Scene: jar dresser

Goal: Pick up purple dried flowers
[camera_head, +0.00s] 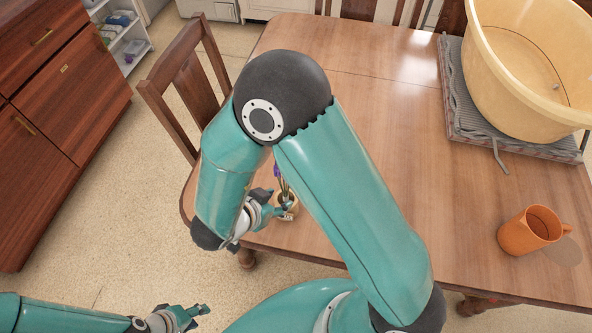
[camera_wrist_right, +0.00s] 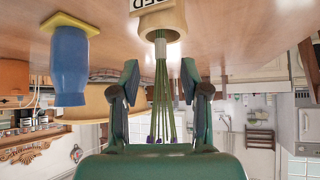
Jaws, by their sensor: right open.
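The purple dried flowers (camera_head: 277,171) are mostly hidden behind my right arm in the head view. In the right wrist view, which looks upside down, their green stems (camera_wrist_right: 160,90) come out of a light jar (camera_wrist_right: 150,20) with a dark-lettered label. Small purple tips show near the palm. The jar (camera_head: 289,211) stands near the table's left edge. My right gripper (camera_wrist_right: 160,75) is open, with its fingers on either side of the stems and apart from them. It also shows beside the jar in the head view (camera_head: 277,208). My left gripper (camera_head: 199,313) is low at the left, away from the table; its opening is unclear.
A wooden table (camera_head: 400,110) holds an orange mug (camera_head: 524,234) at right and a large yellow tub (camera_head: 530,70) on a grey mat (camera_head: 462,115). A blue vase-like object (camera_wrist_right: 70,70) shows in the wrist view. A chair (camera_head: 185,90) stands at the table's left.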

